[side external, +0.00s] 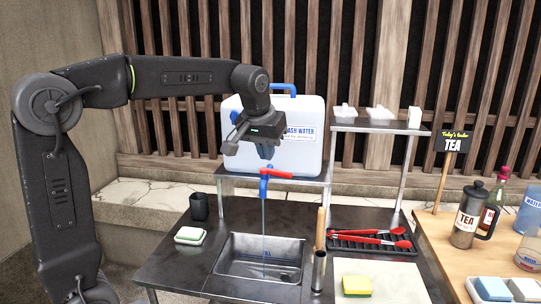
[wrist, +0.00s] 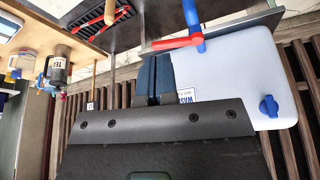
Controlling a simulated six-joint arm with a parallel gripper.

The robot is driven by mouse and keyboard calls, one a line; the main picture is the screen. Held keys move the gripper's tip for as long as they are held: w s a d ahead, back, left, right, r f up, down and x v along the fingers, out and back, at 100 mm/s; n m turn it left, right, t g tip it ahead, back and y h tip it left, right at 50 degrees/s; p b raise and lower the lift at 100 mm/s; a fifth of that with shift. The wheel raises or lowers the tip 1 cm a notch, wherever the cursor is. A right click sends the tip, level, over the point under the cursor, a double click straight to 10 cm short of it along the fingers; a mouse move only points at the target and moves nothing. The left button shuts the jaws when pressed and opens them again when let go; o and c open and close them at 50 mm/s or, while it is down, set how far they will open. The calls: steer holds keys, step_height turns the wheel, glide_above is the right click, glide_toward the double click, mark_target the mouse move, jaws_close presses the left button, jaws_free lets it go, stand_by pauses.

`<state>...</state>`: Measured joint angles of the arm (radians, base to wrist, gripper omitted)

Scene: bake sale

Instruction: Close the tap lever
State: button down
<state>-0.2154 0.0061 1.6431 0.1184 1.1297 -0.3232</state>
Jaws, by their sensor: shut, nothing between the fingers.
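The tap has a blue body (side external: 264,186) and a red lever (side external: 295,175) that points sideways to the right in the side view. A thin stream of water runs from its spout down into the sink (side external: 243,277). My gripper (side external: 266,154) is shut and empty, pointing down just above the tap, in front of the wash water tank (side external: 309,154). In the wrist view the closed blue fingers (wrist: 154,58) lie close to the red lever (wrist: 172,43) and beside the blue tap body (wrist: 192,18). I cannot tell whether they touch the lever.
The tank stands on a metal shelf behind the sink.

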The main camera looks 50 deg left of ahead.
mark_target(277, 172)
steer(key=w+a+f, duration=0.1)
steer(key=f, duration=0.1)
steer(key=w+a+f, duration=0.1)
steer(key=w+f, duration=0.1)
steer(key=f, duration=0.1)
steer(key=w+f, duration=0.2)
steer(key=shift+a+f, duration=0.4)
steer(key=shift+w+a+r, duration=0.1)
steer(key=shift+w+a, duration=0.2)
steer(key=shift+w, duration=0.25)
